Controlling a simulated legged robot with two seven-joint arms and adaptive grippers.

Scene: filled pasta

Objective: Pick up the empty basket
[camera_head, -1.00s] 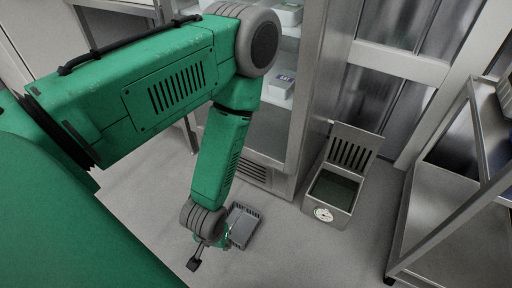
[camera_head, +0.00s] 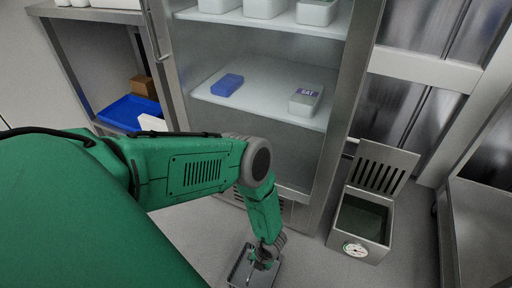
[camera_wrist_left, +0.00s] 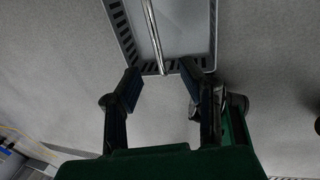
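The basket (camera_head: 238,271) is a grey, shallow tray with slotted rims, low by the floor at the bottom of the head view. In the left wrist view the basket (camera_wrist_left: 190,40) is partly seen at the top, with a thin metal handle bar across it; the part inside view is empty. My left gripper (camera_head: 263,260) overlaps the basket in the head view. In the wrist view my left gripper (camera_wrist_left: 161,78) has its two dark fingers spread apart at the basket's near rim, with nothing clamped between them. Contact with the rim is unclear. My right gripper is not in view.
An open steel fryer-like box (camera_head: 362,222) with a round dial stands right of the basket. A glass-fronted cabinet (camera_head: 265,85) holding a blue box (camera_head: 227,85) and a white SALT container (camera_head: 305,100) stands behind. A steel rack (camera_head: 475,225) is at far right.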

